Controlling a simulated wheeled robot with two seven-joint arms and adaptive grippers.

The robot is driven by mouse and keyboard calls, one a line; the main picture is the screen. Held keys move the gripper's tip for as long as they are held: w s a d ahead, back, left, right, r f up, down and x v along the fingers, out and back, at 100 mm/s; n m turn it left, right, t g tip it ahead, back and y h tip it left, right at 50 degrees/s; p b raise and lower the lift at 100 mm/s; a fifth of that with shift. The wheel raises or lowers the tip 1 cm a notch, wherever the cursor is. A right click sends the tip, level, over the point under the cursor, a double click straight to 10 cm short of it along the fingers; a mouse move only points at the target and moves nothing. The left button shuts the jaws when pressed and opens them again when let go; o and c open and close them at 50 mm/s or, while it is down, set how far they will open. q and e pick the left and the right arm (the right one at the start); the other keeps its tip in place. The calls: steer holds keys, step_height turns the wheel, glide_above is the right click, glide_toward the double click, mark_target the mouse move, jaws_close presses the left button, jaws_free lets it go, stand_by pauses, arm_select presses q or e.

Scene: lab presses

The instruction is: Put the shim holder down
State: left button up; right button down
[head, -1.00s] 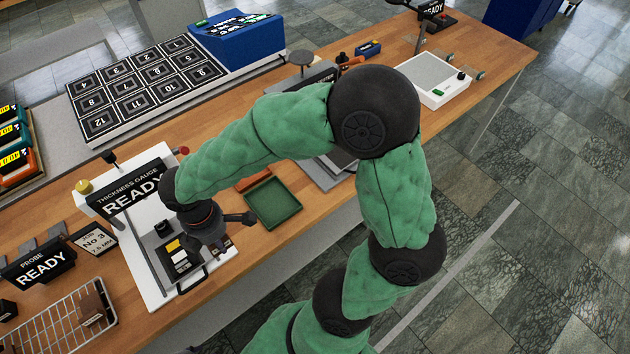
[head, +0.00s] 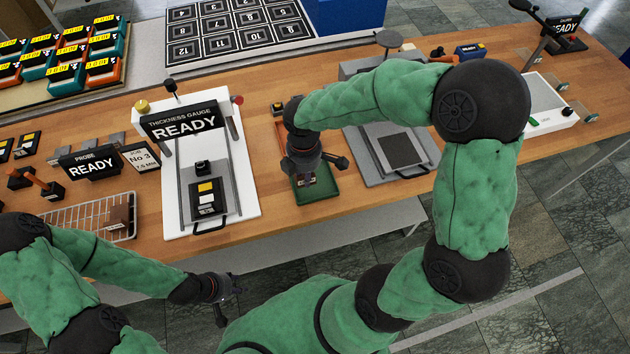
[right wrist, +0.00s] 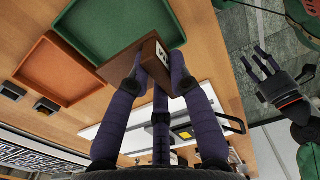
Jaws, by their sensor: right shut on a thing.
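The shim holder is a brown block (right wrist: 130,58) with a small white label, seen in the right wrist view. My right gripper (right wrist: 158,68) is shut on it. The block is over the near edge of the green tray (right wrist: 105,22); I cannot tell whether it touches the tray. In the head view my right gripper (head: 308,182) is above the green tray (head: 326,192), and the gripper mostly hides the block. My left gripper (head: 228,300) is empty in front of the table edge; its fingers are spread in the right wrist view (right wrist: 262,68).
An orange tray (right wrist: 62,70) lies beside the green tray. The white thickness gauge (head: 240,190) stands left of the green tray, with a black plate with labels on it. A grey press (head: 372,160) stands to the right. A wire basket (head: 85,215) is at the left.

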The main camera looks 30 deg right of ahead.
mark_target(314, 187)
steer(key=d+f, duration=0.1)
steer(key=f, duration=0.1)
steer(key=w+d+f+b, duration=0.1)
steer(key=d+f, duration=0.1)
steer(key=shift+w+d+f+b, duration=0.15)
steer(key=shift+f+b, duration=0.3)
steer(key=shift+f, duration=1.25)
steer(key=shift+f, duration=0.2)
steer(key=c, duration=1.1)
jaws_free()
steer(key=shift+r, duration=0.15)
step_height(314, 187, up, 12)
steer(key=p, duration=0.3)
